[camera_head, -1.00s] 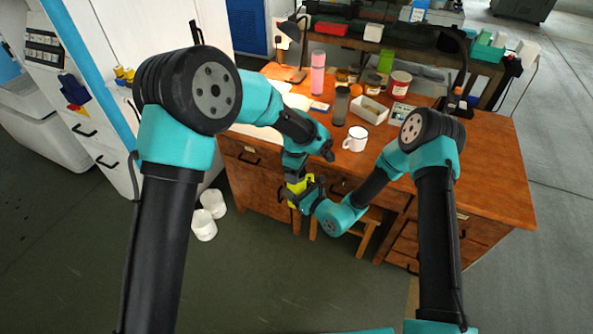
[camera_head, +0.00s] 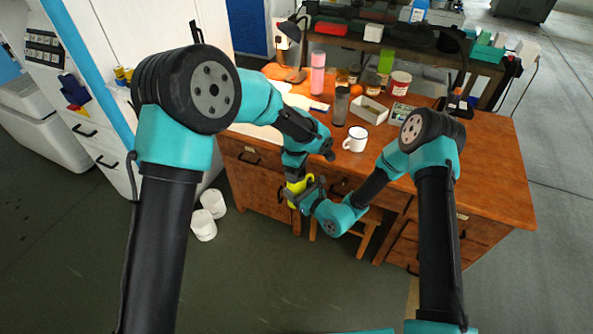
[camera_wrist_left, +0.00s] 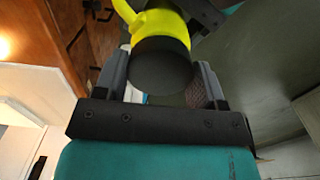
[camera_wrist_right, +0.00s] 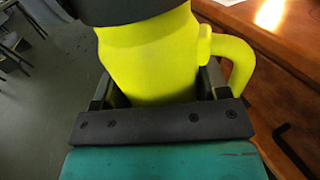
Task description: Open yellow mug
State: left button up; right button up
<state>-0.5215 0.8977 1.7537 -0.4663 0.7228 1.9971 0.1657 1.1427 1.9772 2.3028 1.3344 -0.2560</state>
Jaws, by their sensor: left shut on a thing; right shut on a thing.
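The yellow mug (camera_head: 296,186) is held in the air in front of the desk, between my two grippers. In the right wrist view, its yellow body (camera_wrist_right: 152,58) and side handle (camera_wrist_right: 236,62) show, with a dark lid (camera_wrist_right: 125,8) at the far end. My right gripper (camera_wrist_right: 158,78) is shut on the yellow body. In the left wrist view, my left gripper (camera_wrist_left: 160,68) is shut around the dark lid (camera_wrist_left: 162,68), with the yellow body (camera_wrist_left: 160,24) beyond it. I cannot tell whether the lid is loose from the body.
The wooden desk (camera_head: 480,170) stands just behind the grippers. A white mug (camera_head: 355,139), a dark cup (camera_head: 341,106), a pink bottle (camera_head: 317,73) and an open box (camera_head: 369,110) stand on it. A stool (camera_head: 362,232) is below, and white buckets (camera_head: 204,225) stand on the floor at left.

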pick_arm(q)
jog(key=shift+r, duration=0.6)
jog(key=shift+r, duration=0.3)
jog(key=shift+r, duration=2)
pick_arm(e)
jog(key=w+d+r+m+t+h, duration=0.1)
jog(key=d+r+m+h, duration=0.1)
jog(key=d, duration=0.9)
jog(key=w+d+r+m+t+h, duration=0.1)
jog(key=w+d+r+m+h, duration=0.1)
jog(key=d, duration=1)
jog(key=w+d+r+m+t+h, duration=0.1)
jog(key=d+r+h, duration=0.3)
jog(key=d, duration=0.7)
jog(key=shift+w+d+r+m+t, duration=0.15)
jog(key=shift+d+r+m+t, duration=0.25)
jog(key=shift+r, duration=0.5)
